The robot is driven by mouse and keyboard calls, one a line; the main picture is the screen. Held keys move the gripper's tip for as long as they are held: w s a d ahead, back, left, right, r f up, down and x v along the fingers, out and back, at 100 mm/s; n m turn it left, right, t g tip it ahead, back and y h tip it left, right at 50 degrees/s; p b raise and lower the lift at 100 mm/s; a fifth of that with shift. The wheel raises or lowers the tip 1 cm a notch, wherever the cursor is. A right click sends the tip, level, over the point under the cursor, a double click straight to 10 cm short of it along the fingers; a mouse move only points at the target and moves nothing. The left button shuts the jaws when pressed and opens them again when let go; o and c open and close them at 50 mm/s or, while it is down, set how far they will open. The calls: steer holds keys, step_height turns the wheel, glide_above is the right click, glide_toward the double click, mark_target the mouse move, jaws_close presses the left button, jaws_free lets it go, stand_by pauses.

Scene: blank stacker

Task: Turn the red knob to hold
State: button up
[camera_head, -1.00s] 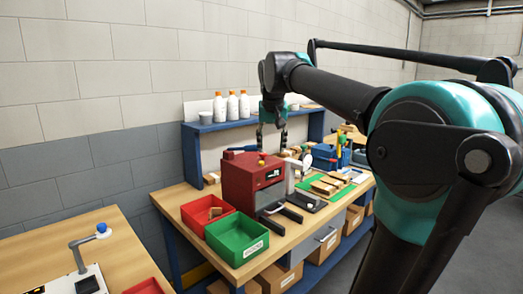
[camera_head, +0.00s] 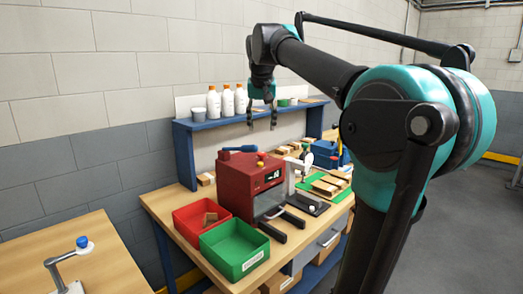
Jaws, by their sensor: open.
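A red boxy machine (camera_head: 238,185) stands on the wooden workbench, with a dark display on its front and a clear panel below. A small red spot (camera_head: 260,164) beside a yellow one on its top may be the red knob; it is too small to read its setting. A blue handle (camera_head: 242,149) lies at the top back. My gripper (camera_head: 262,124) hangs pointing down above and behind the machine's top, in front of the shelf. Its two dark fingers are apart, with nothing between them. It touches nothing that I can see.
A red bin (camera_head: 185,226) and a green bin (camera_head: 228,262) stand at the bench's left front. A blue shelf (camera_head: 187,160) with white bottles (camera_head: 228,101) is behind. A green mat (camera_head: 307,186) with wooden blocks lies right of the machine. Another table (camera_head: 110,255) is at lower left.

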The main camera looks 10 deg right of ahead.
mark_target(262, 153)
steer(key=x, duration=1.2)
steer(key=shift+c, duration=0.4)
steer(key=shift+r, duration=0.1)
jaws_close()
